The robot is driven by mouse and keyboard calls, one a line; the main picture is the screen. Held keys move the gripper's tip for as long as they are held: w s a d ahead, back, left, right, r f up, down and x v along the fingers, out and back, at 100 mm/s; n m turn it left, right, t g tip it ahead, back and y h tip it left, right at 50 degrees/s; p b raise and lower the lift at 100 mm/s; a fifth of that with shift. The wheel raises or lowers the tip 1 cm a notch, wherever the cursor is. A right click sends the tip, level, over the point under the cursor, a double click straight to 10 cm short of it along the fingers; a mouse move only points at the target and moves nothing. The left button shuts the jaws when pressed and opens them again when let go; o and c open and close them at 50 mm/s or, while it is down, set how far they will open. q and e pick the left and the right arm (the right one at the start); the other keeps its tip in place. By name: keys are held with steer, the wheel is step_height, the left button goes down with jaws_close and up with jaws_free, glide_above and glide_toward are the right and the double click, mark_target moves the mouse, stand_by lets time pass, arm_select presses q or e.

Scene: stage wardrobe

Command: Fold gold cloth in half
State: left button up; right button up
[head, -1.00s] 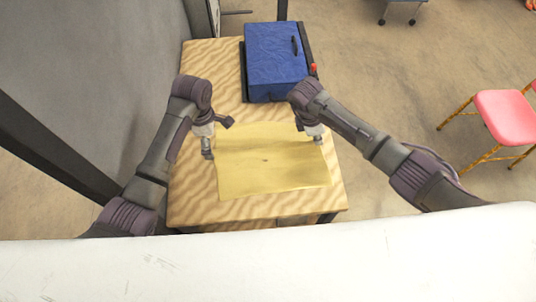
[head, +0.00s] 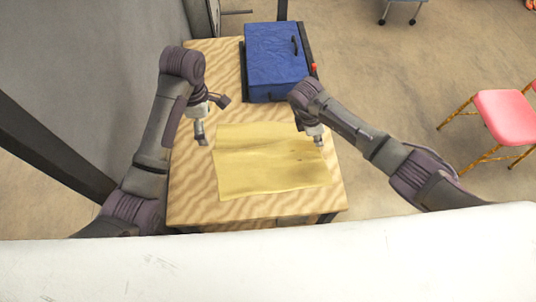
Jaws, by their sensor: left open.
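The gold cloth (head: 265,165) lies spread out on the wooden table in the head view, with soft creases across its middle and right part. My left gripper (head: 202,138) is open and empty, just left of the cloth's far left part and apart from it. My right gripper (head: 319,141) is at the cloth's far right edge. Its fingertips are too small to tell whether they are open or hold the cloth's edge.
The wood-grained table (head: 190,205) has a bare strip left of the cloth and in front of it. A blue case (head: 275,60) stands at the table's far end. A pink chair (head: 507,115) stands on the floor at right.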

steer(key=o, duration=1.5)
steer(key=shift+o, duration=0.2)
steer(key=shift+y, duration=0.8)
steer(key=shift+a+r, duration=0.15)
steer(key=shift+r, duration=0.8)
steer(key=shift+a+r, duration=0.2)
steer(key=shift+r, duration=0.8)
steer(key=shift+a+r, duration=0.15)
steer(key=shift+r, duration=0.8)
step_height(320, 180, up, 12)
steer(key=a, duration=0.1)
steer(key=shift+a, duration=0.4)
steer(key=shift+f, duration=0.15)
